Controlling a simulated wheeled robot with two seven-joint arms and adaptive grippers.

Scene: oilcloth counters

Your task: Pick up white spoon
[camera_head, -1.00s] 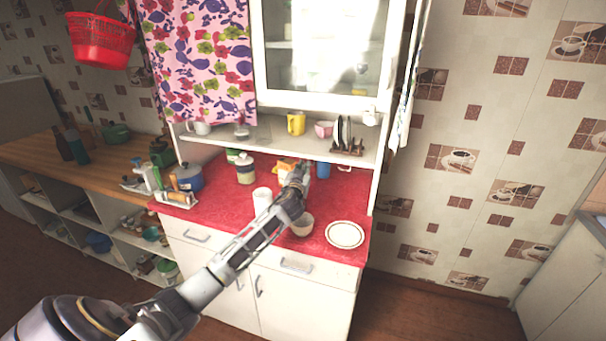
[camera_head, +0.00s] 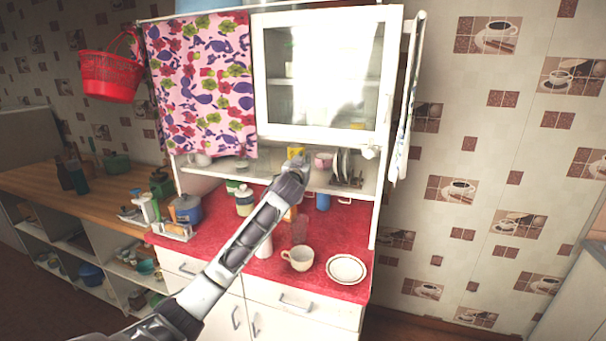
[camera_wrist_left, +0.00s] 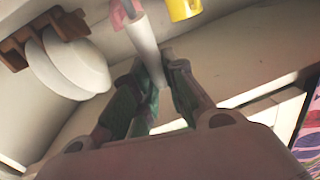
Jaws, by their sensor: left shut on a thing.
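My left gripper (camera_head: 296,168) is raised in front of the shelf of the white cabinet, above the red counter. In the left wrist view its two fingers (camera_wrist_left: 164,72) are closed around the narrow end of a long white piece, the white spoon (camera_wrist_left: 144,45). The spoon sticks out past the fingertips toward the top of that view. Its bowl cannot be made out. In the head view the spoon is too small or hidden to tell apart. My right gripper is not in view.
On the red counter (camera_head: 215,248) stand a white cup (camera_head: 298,259), a plate (camera_head: 346,269) and a blue pot (camera_head: 187,208). A glass-doored cabinet (camera_head: 325,80) hangs above.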

